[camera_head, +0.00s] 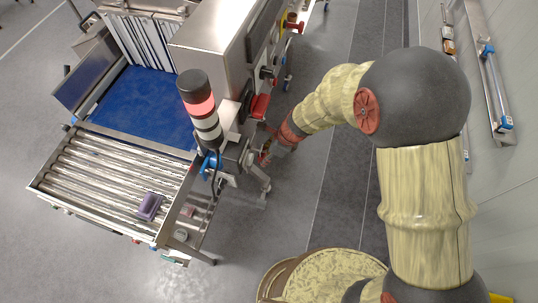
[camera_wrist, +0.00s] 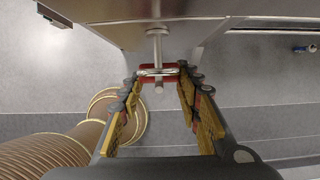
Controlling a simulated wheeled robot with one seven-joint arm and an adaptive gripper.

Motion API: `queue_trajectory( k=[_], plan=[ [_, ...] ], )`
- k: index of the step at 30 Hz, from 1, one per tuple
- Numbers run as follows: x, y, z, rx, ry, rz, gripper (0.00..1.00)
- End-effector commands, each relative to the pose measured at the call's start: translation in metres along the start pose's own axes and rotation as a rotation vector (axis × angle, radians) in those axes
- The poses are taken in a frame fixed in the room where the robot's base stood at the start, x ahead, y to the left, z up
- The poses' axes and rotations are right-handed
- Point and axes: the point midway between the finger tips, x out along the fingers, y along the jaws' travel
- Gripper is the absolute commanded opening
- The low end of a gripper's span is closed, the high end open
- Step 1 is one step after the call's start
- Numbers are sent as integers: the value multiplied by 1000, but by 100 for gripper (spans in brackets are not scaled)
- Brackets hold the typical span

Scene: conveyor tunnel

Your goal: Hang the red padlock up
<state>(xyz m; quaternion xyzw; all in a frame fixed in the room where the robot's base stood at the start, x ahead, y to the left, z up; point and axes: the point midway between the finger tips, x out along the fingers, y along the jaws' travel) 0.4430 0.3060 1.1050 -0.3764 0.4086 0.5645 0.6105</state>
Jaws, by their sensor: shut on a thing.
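The red padlock (camera_wrist: 143,71) is between my fingertips in the wrist view, with its bright metal shackle facing the camera. My gripper (camera_wrist: 160,80) is shut on it, one finger on each side. A metal peg (camera_wrist: 157,46) comes from the machine's side and crosses the padlock's middle, and its end shows on the near side. The shackle looks to be around the peg, but I cannot tell for certain. In the head view my gripper (camera_head: 265,152) is beside the machine's lower side, and the padlock there is too small to make out.
The steel machine (camera_head: 212,42) has a blue belt (camera_head: 150,100) and a roller conveyor (camera_head: 105,180) with a purple block (camera_head: 149,206) on it. A signal tower (camera_head: 200,105) stands close to my gripper. A red part (camera_head: 260,106) sticks out nearby.

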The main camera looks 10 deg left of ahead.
Motion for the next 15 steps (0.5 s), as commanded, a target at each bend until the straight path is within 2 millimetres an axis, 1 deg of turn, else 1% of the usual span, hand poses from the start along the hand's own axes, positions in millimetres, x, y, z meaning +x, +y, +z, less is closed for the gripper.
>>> queue_trajectory(
  k=[6, 15],
  plan=[
    [2, 0, 5, -1, 0, 1, 0],
    [2, 0, 6, -1, 0, 0, 0]
  ],
)
